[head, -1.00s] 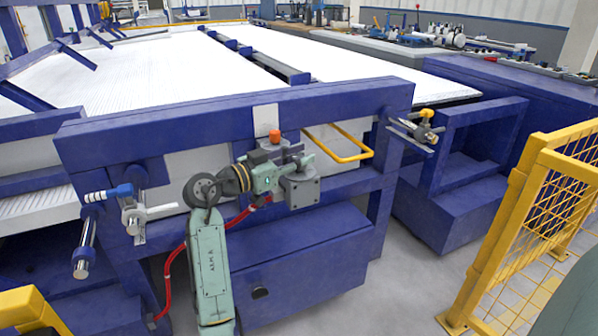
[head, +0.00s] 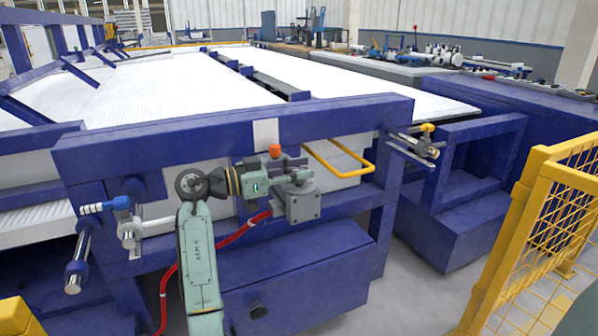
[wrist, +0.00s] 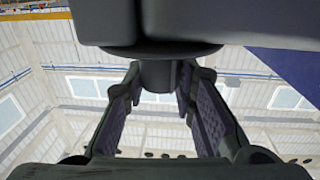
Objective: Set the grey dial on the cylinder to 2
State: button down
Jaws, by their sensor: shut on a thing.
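The grey cylinder unit (head: 303,201) is mounted on the front of the blue frame, with an orange cap (head: 275,151) above it. My gripper (head: 296,170) reaches it from the left, just above the grey block. In the wrist view my gripper (wrist: 160,82) has its two fingers on either side of a dark grey round dial (wrist: 158,73), shut on it. The dial sits under a grey block (wrist: 215,22) that fills the top of that view. The dial's marks and setting are hidden. In the head view the gripper covers the dial.
A yellow handle (head: 340,172) is right of the cylinder unit. A red hose (head: 232,237) runs below it.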

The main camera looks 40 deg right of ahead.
jog(key=c, duration=1.3)
grip_release()
jog(key=v, duration=0.7)
jog(key=shift+a, duration=0.25)
